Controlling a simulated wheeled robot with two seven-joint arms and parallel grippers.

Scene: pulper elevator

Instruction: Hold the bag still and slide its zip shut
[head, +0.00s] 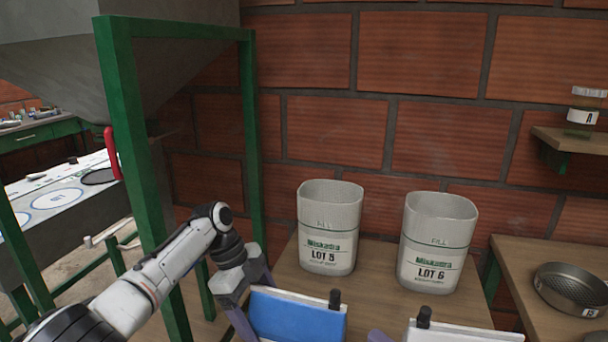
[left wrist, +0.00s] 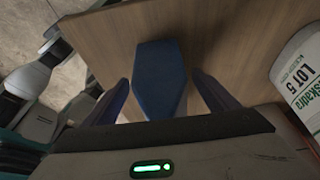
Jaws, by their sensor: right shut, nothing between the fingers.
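A blue bag (head: 297,316) with a pale upper edge stands at the front of the wooden table. A black tab (head: 335,299), seemingly its zip slider, sticks up at its right end. My left gripper (head: 252,298) is at the bag's left end, fingers spread. In the left wrist view the bag's narrow blue end (left wrist: 160,78) lies between the open fingers (left wrist: 160,100), with a gap on each side. Only a purple finger part of my right gripper (head: 378,336) shows at the bottom edge, right of the bag; it is shut and empty. The bag's lower part is out of frame.
A white bag (head: 465,332) with a black tab stands to the right. Bins LOT 5 (head: 329,230) and LOT 6 (head: 436,245) stand behind the bags. A green frame (head: 135,130) rises at left. A round sieve (head: 572,288) sits on the right-hand table.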

